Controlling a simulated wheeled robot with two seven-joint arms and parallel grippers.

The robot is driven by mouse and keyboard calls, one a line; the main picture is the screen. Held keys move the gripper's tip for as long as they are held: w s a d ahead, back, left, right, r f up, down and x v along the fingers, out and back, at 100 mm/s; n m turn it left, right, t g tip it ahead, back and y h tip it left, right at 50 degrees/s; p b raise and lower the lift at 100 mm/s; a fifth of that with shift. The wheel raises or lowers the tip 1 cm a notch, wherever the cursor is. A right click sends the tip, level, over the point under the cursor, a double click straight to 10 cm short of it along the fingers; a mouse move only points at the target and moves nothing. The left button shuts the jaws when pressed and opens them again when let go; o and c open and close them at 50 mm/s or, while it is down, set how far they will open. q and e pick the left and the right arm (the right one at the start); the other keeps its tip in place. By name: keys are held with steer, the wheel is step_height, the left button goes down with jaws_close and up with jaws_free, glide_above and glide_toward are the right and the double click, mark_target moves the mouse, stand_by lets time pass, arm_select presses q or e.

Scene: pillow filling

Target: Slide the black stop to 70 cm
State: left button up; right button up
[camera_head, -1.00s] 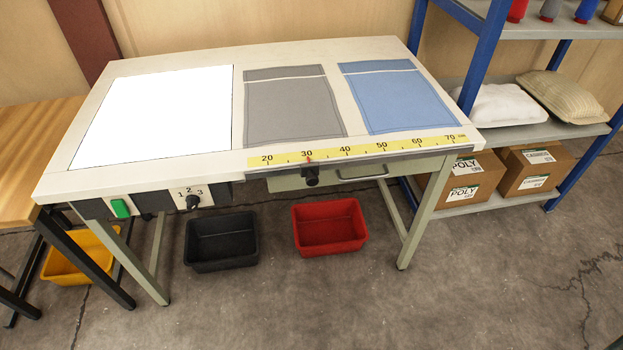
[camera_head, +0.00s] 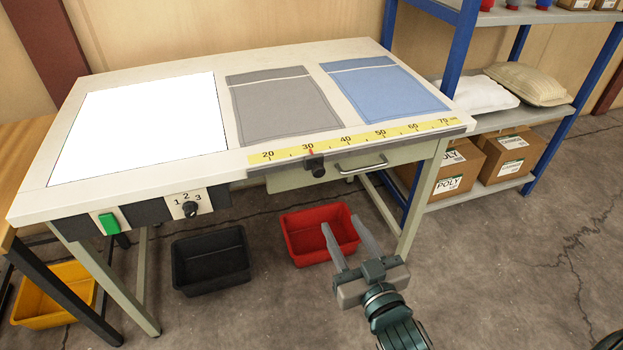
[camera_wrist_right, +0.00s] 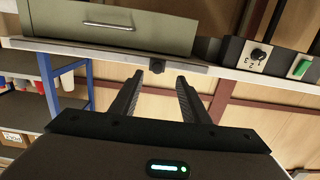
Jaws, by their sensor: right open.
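The black stop (camera_head: 317,168) is a dark knob on the rail along the table's front edge. Its red pointer (camera_head: 311,152) stands at about 30 on the yellow scale (camera_head: 350,141), whose 70 mark is near the right end. My right gripper (camera_head: 341,222) is open and empty, in front of and below the stop. In the right wrist view the stop (camera_wrist_right: 157,66) shows just beyond and between the two open fingertips (camera_wrist_right: 160,76), apart from them. My left gripper is not in view.
A drawer with a metal handle (camera_head: 362,168) sits under the rail, right of the stop. A selector knob (camera_head: 190,208) and green switch (camera_head: 109,223) are at the front left. Red (camera_head: 290,236) and black (camera_head: 211,261) bins stand on the floor below. Blue shelving (camera_head: 456,45) stands at right.

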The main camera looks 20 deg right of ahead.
mark_target(320, 173)
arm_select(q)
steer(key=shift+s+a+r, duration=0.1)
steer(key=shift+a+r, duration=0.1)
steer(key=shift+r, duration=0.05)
arm_select(e)
steer(key=shift+s+d+r, duration=0.1)
steer(key=shift+s+r, duration=0.05)
steer(key=shift+r, duration=0.4)
steer(key=shift+s+r, duration=0.15)
steer(key=shift+r, duration=0.4)
steer(key=shift+w, duration=0.1)
steer(key=w, duration=1)
steer(key=w+p, duration=0.1)
steer(key=w, duration=0.4)
steer(key=shift+w+a, duration=0.3)
steer(key=shift+w, duration=0.85)
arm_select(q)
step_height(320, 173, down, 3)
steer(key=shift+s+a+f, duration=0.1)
